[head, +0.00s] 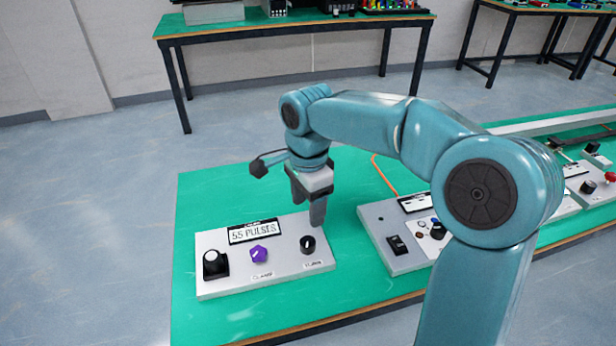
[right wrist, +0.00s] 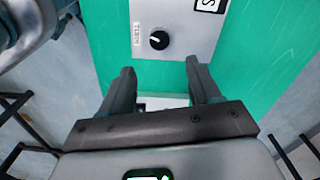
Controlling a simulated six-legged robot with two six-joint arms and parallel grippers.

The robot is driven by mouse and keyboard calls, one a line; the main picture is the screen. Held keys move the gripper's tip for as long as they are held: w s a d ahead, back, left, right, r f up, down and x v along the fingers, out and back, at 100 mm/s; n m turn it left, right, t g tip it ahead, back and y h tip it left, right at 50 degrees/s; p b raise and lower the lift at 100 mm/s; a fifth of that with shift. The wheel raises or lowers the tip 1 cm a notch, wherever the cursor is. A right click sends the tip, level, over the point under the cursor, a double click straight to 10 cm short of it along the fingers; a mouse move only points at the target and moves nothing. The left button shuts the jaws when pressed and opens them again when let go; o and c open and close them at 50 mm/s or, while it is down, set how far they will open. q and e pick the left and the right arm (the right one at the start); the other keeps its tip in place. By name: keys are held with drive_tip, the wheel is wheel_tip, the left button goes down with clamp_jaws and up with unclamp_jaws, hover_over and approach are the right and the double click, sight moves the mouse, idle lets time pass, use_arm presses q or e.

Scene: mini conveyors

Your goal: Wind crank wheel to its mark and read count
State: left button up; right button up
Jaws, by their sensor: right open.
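A light grey panel (head: 285,275) lies on the green table. Its display (head: 254,231) reads "55 PULSES". The panel carries a black block with a white round top (head: 211,262), a purple lobed knob (head: 259,254) and a black round knob (head: 308,244) with a white pointer line. I cannot tell which one is the crank wheel, and I see no clear mark. My right gripper (head: 307,212) is open, pointing down above the panel's back right corner. In the right wrist view, the black knob (right wrist: 159,40) lies beyond the open, empty fingers (right wrist: 160,67). My left gripper is out of view.
A second grey panel (head: 376,215) with a black switch stands to the right, partly behind my arm. An orange cable (head: 381,173) runs behind it. More panels and a conveyor rail (head: 560,122) are further right. Green table (head: 215,190) is bare behind and left.

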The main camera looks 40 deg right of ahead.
wheel_tip(320, 180, up, 6)
drive_tip(key=shift+f+p, duration=0.15)
drive_tip(key=shift+p, duration=0.35)
drive_tip(key=shift+s, duration=0.1)
